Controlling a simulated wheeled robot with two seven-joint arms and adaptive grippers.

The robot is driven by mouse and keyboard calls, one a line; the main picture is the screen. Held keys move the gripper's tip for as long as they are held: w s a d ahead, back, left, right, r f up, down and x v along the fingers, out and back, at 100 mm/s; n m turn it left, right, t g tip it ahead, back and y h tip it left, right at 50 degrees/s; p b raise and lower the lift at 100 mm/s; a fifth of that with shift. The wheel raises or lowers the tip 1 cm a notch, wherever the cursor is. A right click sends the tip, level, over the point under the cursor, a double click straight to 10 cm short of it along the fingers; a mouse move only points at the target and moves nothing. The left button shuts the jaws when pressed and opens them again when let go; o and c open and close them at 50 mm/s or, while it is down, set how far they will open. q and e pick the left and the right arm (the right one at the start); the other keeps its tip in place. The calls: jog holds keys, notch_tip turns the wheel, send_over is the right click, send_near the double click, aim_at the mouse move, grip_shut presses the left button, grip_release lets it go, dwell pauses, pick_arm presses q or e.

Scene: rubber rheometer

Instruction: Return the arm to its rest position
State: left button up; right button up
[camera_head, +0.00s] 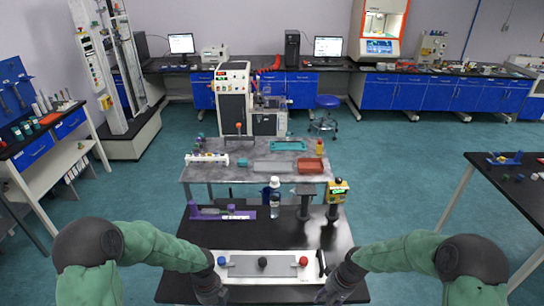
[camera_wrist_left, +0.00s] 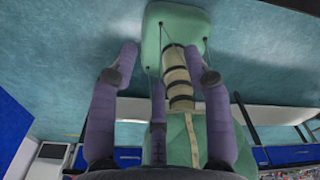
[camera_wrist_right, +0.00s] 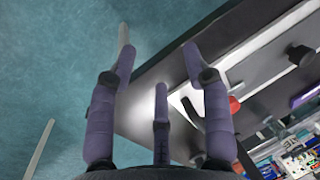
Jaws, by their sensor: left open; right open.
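My left arm comes in from the lower left in the head view, and its gripper (camera_head: 212,290) is at the left end of the white panel on the near table. In the left wrist view its purple fingers (camera_wrist_left: 160,62) are spread with nothing between them. My right arm comes in from the lower right, and its gripper (camera_head: 332,292) is by the panel's right end. In the right wrist view its fingers (camera_wrist_right: 158,65) are spread and empty beside the black table's edge. Whether either gripper touches the table or panel is unclear.
The white panel (camera_head: 285,256) carries blue, black and red knobs and stands on the black near table (camera_head: 190,243). A bottle (camera_head: 274,200), a purple holder (camera_head: 243,212) and a yellow device (camera_head: 337,191) stand behind it. A grey table (camera_head: 203,174) with a machine lies beyond.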

pick_arm(q)
jog(key=s+d+f+n+h+b, duration=0.1)
jog(key=s+d+f+n, duration=0.2)
jog(key=n, duration=0.7)
jog(key=s+d+f+n+h+b, duration=0.1)
jog(key=s+d+f+n+b, duration=0.1)
jog(key=s+f+n, duration=0.5)
jog(key=s+d+f+n+t+h+b, duration=0.1)
jog(key=s+f+n, duration=0.5)
jog(key=n, duration=0.8)
jog(key=d+b, duration=0.1)
jog(key=d, duration=0.1)
jog(key=shift+d+f+h, duration=0.25)
jog(key=shift+d+h, duration=0.05)
jog(key=shift+d, duration=0.05)
pick_arm(e)
jog(key=s+a+f+m, duration=0.1)
jog(key=s+a+f, duration=0.3)
jog(key=s+f, duration=0.4)
jog(key=s+a+f+m+y, duration=0.1)
jog(key=s+a+f, duration=0.3)
jog(key=s+f, duration=0.5)
jog(key=shift+s+a, duration=0.15)
jog(key=shift+s, duration=0.45)
pick_arm(q)
jog(key=shift+s, duration=0.1)
